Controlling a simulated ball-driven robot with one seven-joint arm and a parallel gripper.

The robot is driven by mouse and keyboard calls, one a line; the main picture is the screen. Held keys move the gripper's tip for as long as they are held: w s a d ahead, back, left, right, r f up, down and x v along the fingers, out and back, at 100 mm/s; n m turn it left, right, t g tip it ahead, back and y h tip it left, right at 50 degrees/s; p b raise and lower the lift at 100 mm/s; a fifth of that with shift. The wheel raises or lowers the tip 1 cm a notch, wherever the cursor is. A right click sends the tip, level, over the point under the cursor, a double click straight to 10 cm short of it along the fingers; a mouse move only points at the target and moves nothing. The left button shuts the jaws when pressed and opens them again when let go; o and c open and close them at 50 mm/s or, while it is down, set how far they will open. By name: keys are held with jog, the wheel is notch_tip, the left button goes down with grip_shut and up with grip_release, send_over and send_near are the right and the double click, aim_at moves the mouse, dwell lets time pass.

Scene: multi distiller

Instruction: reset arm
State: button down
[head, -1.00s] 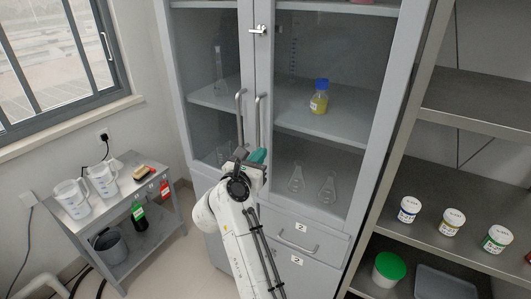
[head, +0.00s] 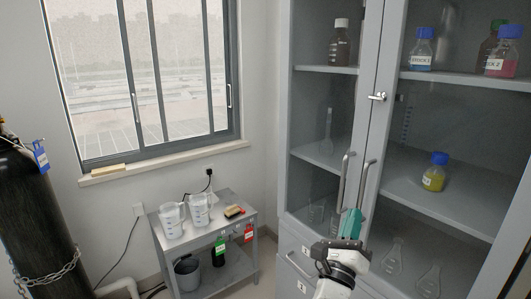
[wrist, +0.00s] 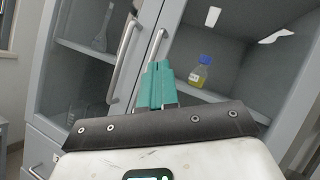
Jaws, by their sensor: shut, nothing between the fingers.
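My gripper (head: 351,222) is in front of the grey glass-door cabinet (head: 284,190), low in the head view and close to the two vertical door handles (head: 366,184). Its teal fingers (wrist: 157,84) are together with nothing between them in the wrist view. The fingers point at the cabinet doors. In the wrist view the handles (wrist: 124,62) stand just left of and above the fingertips. I cannot tell whether the fingers touch the handles. Most of my arm is below the head view's edge.
Behind the cabinet glass stand a yellow-filled bottle with a blue cap (head: 435,172), flasks (head: 392,257) and other bottles (head: 423,48). A small steel cart (head: 240,212) with plastic jugs (head: 171,220) stands left. A black gas cylinder (head: 30,215) is at far left. The window (head: 140,75) is behind.

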jog(key=s+a+f+n+g+y, duration=0.2)
jog(key=s+f+n+g+y, duration=0.2)
jog(key=s+f+n+y, duration=0.85)
jog(key=s+a+f+n+g+y, duration=0.25)
jog(key=f+n+y, duration=0.45)
jog(key=n, duration=1.2)
jog(key=s+d+f+n+g+h, duration=0.1)
jog(key=s+d+f+g, duration=0.3)
jog(key=s, duration=0.5)
jog(key=s+d+f+n+g+h, duration=0.1)
jog(key=s+d+f+g+h, duration=0.3)
jog(key=s, duration=0.5)
jog(key=s+d+f+n+g+h, duration=0.1)
jog(key=s+d+f+g+h, duration=0.2)
jog(key=s, duration=0.6)
jog(key=shift+s+d+f+g, duration=0.3)
jog(key=shift+d+f+g, duration=0.25)
jog(key=shift+f+g, duration=0.4)
jog(key=c, duration=1.8)
grip_release()
